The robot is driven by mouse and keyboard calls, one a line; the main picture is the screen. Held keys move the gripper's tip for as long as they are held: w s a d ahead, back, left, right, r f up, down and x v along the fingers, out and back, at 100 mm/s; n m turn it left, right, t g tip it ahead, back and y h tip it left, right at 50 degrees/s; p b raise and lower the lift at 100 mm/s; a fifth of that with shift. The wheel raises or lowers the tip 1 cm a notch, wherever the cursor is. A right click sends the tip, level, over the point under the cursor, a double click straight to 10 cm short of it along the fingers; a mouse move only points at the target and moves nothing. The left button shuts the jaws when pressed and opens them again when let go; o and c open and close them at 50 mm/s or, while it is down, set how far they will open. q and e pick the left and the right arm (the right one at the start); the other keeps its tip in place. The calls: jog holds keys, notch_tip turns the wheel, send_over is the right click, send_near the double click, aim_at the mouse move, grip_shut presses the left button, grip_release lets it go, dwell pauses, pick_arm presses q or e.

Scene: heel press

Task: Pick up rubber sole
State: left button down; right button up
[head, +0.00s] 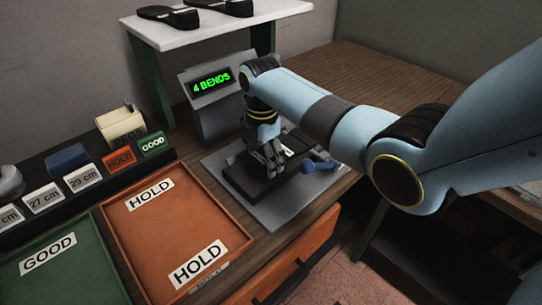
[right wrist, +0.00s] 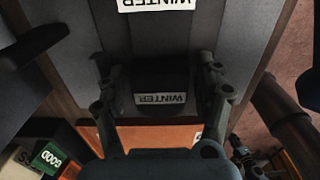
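My right gripper (head: 269,158) points down over a low black fixture (head: 245,187) on a grey plate. In the right wrist view its fingers (right wrist: 163,108) stand apart on either side of a dark piece with a WINTER label (right wrist: 160,99); I see no clear contact. I cannot tell for certain whether this dark piece is the rubber sole. Two black shoe soles, one on the left (head: 164,13) and one on the right (head: 222,7), lie on a white shelf at the back. My left gripper is not in view.
A display reading "4 BENDS" (head: 212,84) stands behind the fixture. A blue lever (head: 320,165) is on its right. An orange HOLD tray (head: 175,225) and green GOOD tray (head: 55,265) lie at the left. A rack of labelled blocks (head: 83,178) is behind them.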

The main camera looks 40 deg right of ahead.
jog(key=c, duration=1.1)
jog(key=shift+c, duration=0.2)
